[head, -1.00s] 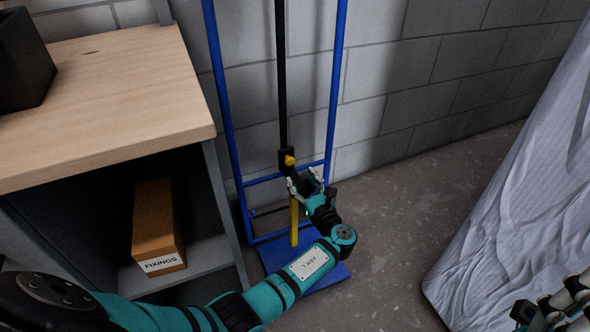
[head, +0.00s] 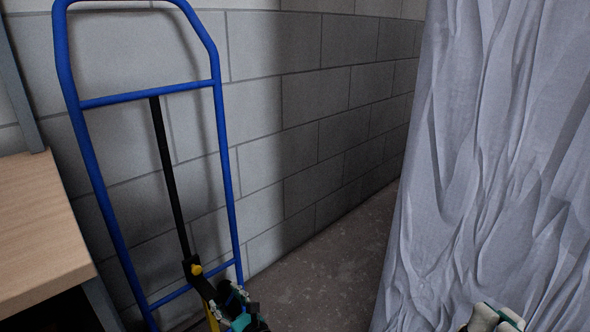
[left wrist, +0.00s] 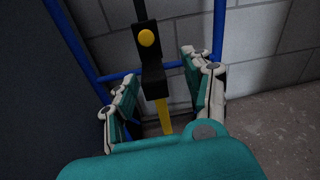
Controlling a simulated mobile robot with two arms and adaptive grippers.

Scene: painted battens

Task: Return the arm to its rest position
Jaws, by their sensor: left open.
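My left gripper (head: 234,300) is low in the head view, open, just right of and below a black bracket with a yellow knob (head: 196,270). In the left wrist view its two teal-and-white fingers (left wrist: 160,72) are spread on either side of the black bracket (left wrist: 153,78), with nothing visibly pinched between them. A yellow strip (left wrist: 164,116) runs down below the bracket. Most of my left arm is below the head view. Part of my right gripper (head: 494,318) shows at the bottom right edge; its fingertips are cut off or unclear.
A blue tubular frame (head: 226,170) stands by the grey block wall (head: 300,110), with a black pole (head: 168,170) inside it. A wooden bench top (head: 40,225) is at left. A pale draped sheet (head: 480,150) fills the right. Bare floor (head: 325,275) lies between.

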